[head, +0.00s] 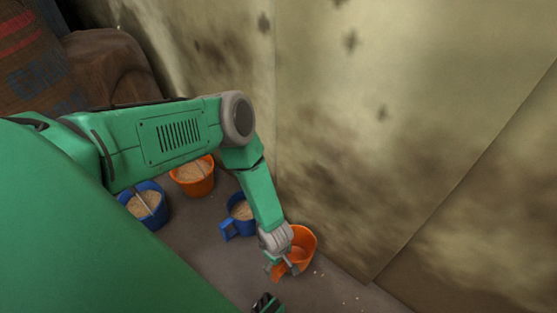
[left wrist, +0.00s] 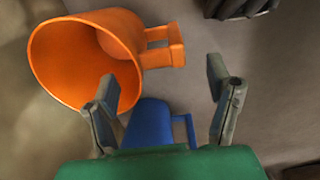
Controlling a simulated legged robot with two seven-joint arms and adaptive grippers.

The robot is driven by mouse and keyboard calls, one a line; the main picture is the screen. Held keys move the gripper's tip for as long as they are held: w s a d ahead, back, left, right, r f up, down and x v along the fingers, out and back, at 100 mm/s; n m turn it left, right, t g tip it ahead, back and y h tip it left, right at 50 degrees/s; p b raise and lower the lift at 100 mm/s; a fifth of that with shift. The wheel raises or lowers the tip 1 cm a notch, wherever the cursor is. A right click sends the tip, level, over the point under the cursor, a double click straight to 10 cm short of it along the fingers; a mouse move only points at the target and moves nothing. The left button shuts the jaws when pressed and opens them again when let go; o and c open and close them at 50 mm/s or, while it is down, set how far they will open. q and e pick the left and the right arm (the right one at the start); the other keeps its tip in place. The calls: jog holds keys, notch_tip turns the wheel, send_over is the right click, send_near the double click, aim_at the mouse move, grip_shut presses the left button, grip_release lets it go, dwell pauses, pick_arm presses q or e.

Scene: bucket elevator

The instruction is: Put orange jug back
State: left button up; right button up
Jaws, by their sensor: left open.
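The orange jug (head: 303,240) is at the foot of the wall in the head view. It looks empty. In the left wrist view the orange jug (left wrist: 62,62) shows its wide mouth toward the lower left and its square handle (left wrist: 165,46) toward the right. My left gripper (head: 280,267) is beside the jug, partly in front of it. In the left wrist view my left gripper (left wrist: 162,78) is open with nothing between its fingers. One finger overlaps the jug's mouth in the picture; I cannot tell whether they touch.
A blue jug (head: 230,230) with grain stands behind my left forearm; a blue jug (left wrist: 155,125) also shows in the left wrist view. Another blue container (head: 158,211) and an orange container (head: 194,187) hold grain. A stained wall (head: 400,110) bounds the right. Sacks (head: 105,65) lie upper left.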

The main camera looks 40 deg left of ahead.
pick_arm(q)
notch_tip(320, 180, up, 6)
jog(key=p, duration=0.2)
jog(key=shift+s+r, duration=0.15)
jog(key=shift+r, duration=0.1)
jog(key=shift+r, duration=0.1)
jog(key=s+a+r+m, duration=0.2)
jog(key=s+r+m, duration=0.4)
jog(key=r+m, duration=0.3)
jog(key=s+a+r+m, duration=0.3)
jog(key=s+r+m, duration=0.4)
jog(key=r, duration=0.5)
jog(key=shift+a+m, duration=0.25)
jog(key=shift+m, duration=0.65)
